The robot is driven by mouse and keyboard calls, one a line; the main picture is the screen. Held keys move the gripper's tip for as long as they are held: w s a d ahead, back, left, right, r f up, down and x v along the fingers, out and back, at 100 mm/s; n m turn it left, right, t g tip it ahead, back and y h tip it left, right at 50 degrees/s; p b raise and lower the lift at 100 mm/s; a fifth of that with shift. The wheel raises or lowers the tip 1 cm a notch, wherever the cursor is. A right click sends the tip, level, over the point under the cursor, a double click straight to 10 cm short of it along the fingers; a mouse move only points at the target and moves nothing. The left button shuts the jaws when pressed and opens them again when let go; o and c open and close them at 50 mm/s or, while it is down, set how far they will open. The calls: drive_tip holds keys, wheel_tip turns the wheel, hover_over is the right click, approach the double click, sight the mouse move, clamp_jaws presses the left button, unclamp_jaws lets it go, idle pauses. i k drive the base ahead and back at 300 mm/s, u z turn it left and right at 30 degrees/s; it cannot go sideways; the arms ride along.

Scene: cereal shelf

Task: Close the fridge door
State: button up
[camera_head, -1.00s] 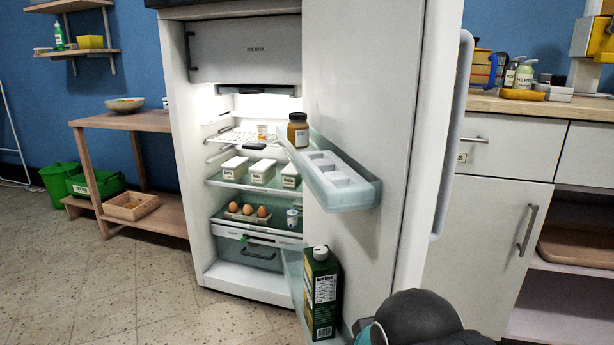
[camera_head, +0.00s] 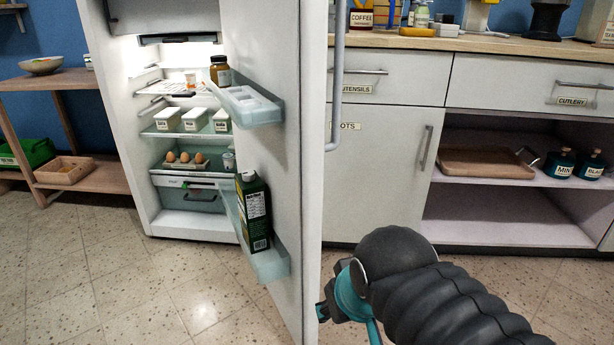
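The fridge (camera_head: 187,222) stands at the left with its lit inside showing. Its white door (camera_head: 309,190) is wide open and swung out toward me. A grey vertical handle (camera_head: 337,95) is on the door's outer side. The door's inner side carries a shelf (camera_head: 262,110) with a brown jar and a lower shelf (camera_head: 270,262) with a green carton. My gripper (camera_head: 325,308) is low, by the bottom of the door's free edge. Its fingers are small and partly hidden by my arm, so I cannot tell their opening or whether they touch the door.
White cabinets (camera_head: 380,180) with a wooden counter (camera_head: 480,44) stand right of the door. An open lower shelf holds a brown tray (camera_head: 487,162) and teal jars. A wooden side table (camera_head: 60,80) stands left of the fridge. The tiled floor (camera_head: 130,290) in front is clear.

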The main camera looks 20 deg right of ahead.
sight(275, 51)
drive_tip(key=z, duration=1.8)
drive_tip(key=i, duration=1.55)
drive_tip(key=u, duration=1.85)
drive_tip(key=k, duration=0.7)
drive_tip(key=u, duration=0.5)
